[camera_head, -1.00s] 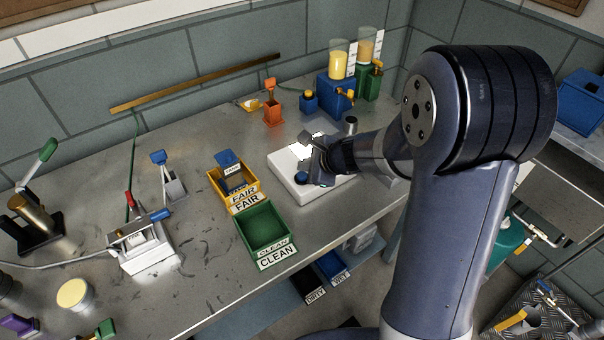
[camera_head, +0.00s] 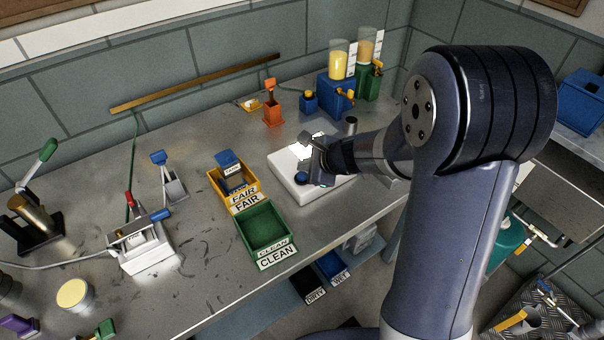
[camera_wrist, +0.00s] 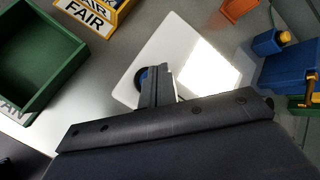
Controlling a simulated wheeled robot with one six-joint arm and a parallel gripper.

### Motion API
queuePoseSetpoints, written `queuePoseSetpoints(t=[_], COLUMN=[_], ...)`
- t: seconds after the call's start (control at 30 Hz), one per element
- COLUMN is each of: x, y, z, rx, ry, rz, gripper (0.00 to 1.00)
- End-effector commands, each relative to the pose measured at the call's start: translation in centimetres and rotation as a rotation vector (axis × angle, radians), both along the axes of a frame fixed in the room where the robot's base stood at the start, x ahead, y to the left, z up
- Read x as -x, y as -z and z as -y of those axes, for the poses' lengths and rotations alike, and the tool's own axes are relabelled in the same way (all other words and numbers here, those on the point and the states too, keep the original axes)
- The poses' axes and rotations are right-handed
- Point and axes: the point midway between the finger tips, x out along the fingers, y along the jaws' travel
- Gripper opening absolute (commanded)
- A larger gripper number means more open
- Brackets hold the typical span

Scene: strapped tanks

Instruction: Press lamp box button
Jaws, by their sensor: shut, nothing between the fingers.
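The lamp box is a white, flat box (camera_head: 283,160) on the metal bench, with a bright lit patch on its top. Its round blue button (camera_head: 302,178) sits near the front edge. In the wrist view the white box (camera_wrist: 180,50) lies below my gripper, and the dark-rimmed blue button (camera_wrist: 141,77) shows just left of the fingers. My gripper (camera_head: 314,168) is shut and empty, over the box close to the button. It also shows in the wrist view (camera_wrist: 158,75), where the fingers partly cover the button. I cannot tell whether they touch it.
A yellow FAIR bin (camera_head: 216,183) and a green CLEAN bin (camera_head: 245,223) stand left of the box. An orange holder (camera_head: 272,113) and a blue dispenser (camera_head: 336,98) stand behind it. The bench's front edge is close to the box.

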Motion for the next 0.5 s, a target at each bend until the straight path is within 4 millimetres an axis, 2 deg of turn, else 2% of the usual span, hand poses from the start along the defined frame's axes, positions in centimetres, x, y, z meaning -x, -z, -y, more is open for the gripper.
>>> queuePoseSetpoints(t=[0.5], x=[0.0], y=[0.52], z=[0.01], rx=[0.0], ry=[0.0], rz=[0.0], gripper=[0.0])
